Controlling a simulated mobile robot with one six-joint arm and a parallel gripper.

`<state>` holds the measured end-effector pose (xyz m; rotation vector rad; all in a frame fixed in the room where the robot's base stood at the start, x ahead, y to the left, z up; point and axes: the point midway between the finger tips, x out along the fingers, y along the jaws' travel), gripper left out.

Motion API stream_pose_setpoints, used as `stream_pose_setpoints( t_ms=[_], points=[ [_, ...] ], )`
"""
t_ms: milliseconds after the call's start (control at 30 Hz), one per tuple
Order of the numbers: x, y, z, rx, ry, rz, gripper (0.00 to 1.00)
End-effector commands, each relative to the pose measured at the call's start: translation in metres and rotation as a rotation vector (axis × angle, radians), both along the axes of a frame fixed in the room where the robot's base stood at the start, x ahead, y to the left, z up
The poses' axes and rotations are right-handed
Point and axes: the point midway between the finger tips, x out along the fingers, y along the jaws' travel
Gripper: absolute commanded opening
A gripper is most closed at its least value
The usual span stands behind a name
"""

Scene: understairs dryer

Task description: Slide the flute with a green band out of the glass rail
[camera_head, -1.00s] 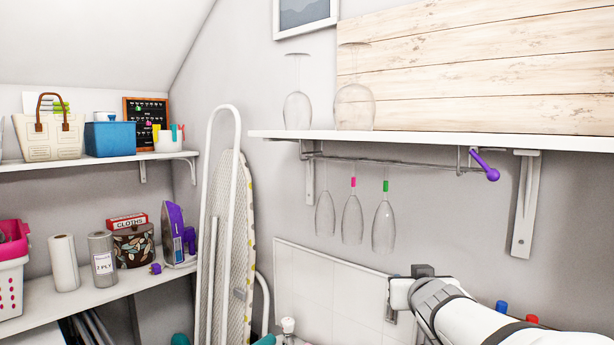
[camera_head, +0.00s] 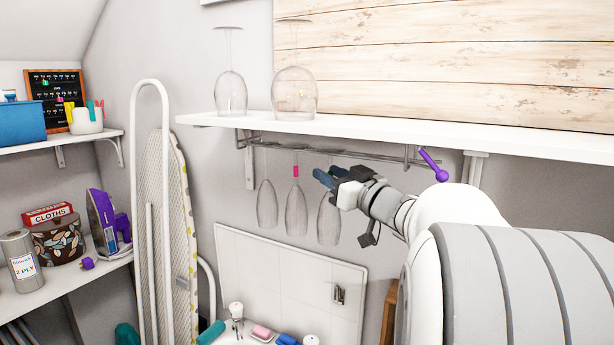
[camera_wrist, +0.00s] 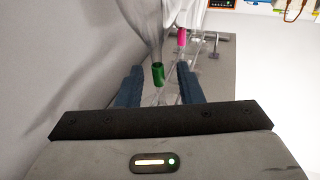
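The green-banded flute hangs bowl-down from the glass rail (camera_head: 375,157), nearest the rail's right end of the hanging flutes. Its bowl (camera_head: 329,220) shows in the head view, but its band is hidden there behind my gripper (camera_head: 325,175). In the wrist view the green band (camera_wrist: 158,75) lies between the two blue fingers of my gripper (camera_wrist: 158,80). The fingers are apart, with visible gaps on both sides of the stem. The pink-banded flute (camera_head: 296,210) hangs just left of it, and its pink band (camera_wrist: 182,38) shows beyond the fingers.
A plain flute (camera_head: 267,205) hangs farther left. Two upturned wine glasses (camera_head: 230,92) (camera_head: 295,95) stand on the white shelf (camera_head: 420,135) above. A purple-knobbed rod (camera_head: 440,174) sticks out at the rail's right end. A wall lies close behind the flutes.

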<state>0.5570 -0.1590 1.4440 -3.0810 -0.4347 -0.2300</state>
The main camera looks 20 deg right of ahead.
Motion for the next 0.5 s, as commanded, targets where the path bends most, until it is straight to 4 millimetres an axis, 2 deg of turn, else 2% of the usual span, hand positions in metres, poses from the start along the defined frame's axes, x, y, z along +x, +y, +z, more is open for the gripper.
stream_pose_setpoints(
  t_ms=[200, 500],
  points=[
    [0.021, 0.005, 0.004, 0.000, 0.000, -0.003, 0.33],
    [0.024, 0.005, 0.004, -0.001, -0.001, -0.006, 0.33]
  ],
)
